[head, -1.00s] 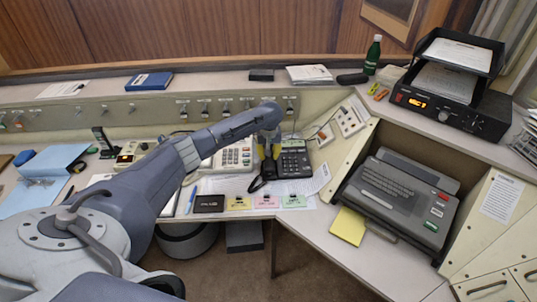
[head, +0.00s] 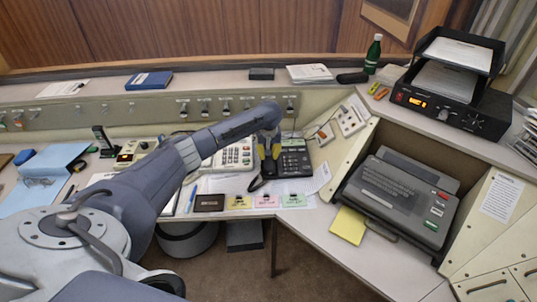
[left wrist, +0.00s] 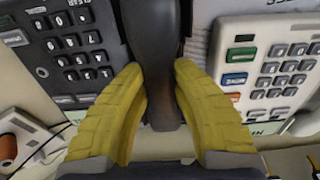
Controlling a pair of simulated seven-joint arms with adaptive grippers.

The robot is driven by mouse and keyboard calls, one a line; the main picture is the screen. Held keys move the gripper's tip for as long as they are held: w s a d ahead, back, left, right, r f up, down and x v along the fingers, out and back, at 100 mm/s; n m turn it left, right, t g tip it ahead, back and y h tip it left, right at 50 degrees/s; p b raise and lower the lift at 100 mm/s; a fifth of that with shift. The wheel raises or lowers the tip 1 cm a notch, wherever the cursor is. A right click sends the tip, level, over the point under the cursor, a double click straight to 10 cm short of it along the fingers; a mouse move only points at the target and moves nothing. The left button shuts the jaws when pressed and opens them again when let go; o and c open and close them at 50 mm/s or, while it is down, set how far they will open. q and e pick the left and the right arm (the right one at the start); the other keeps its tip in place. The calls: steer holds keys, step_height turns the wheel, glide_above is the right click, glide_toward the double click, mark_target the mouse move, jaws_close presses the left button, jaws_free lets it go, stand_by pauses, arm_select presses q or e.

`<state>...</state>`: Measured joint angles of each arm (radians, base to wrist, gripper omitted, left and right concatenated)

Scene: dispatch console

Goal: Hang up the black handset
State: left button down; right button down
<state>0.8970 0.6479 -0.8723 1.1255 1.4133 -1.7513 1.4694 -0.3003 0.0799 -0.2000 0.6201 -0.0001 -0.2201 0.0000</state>
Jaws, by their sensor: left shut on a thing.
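The black handset (left wrist: 156,45) runs lengthwise between the yellow fingers of my left gripper (left wrist: 160,92) in the left wrist view. In the head view the left gripper (head: 268,152) is shut on the handset (head: 268,168), at the left side of the black telephone (head: 293,158). The telephone's keypad (left wrist: 75,60) shows left of the handset in the left wrist view. The fingers and arm hide part of the handset and the cradle area; I cannot tell whether the handset rests in the cradle or is just above it. My right gripper is not in view.
A white telephone (head: 235,155) stands close to the left of the gripper. A dark card (head: 209,202) and coloured cards (head: 267,200) lie in front. A grey keyboard machine (head: 398,198) is at the right. A green bottle (head: 372,55) stands on the back ledge.

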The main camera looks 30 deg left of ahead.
arm_select(q)
steer(key=shift+f, duration=0.3)
steer(key=c, duration=0.6)
jaws_free()
steer(key=shift+r, duration=0.1)
steer(key=shift+s+d+r, duration=0.1)
steer(key=shift+s+r, duration=0.05)
steer(key=shift+r, duration=0.95)
steer(key=shift+s+d+r, duration=0.1)
steer(key=shift+r, duration=1.05)
steer(key=shift+s+d+r, duration=0.1)
steer(key=shift+s+r, duration=0.05)
steer(key=shift+r, duration=0.95)
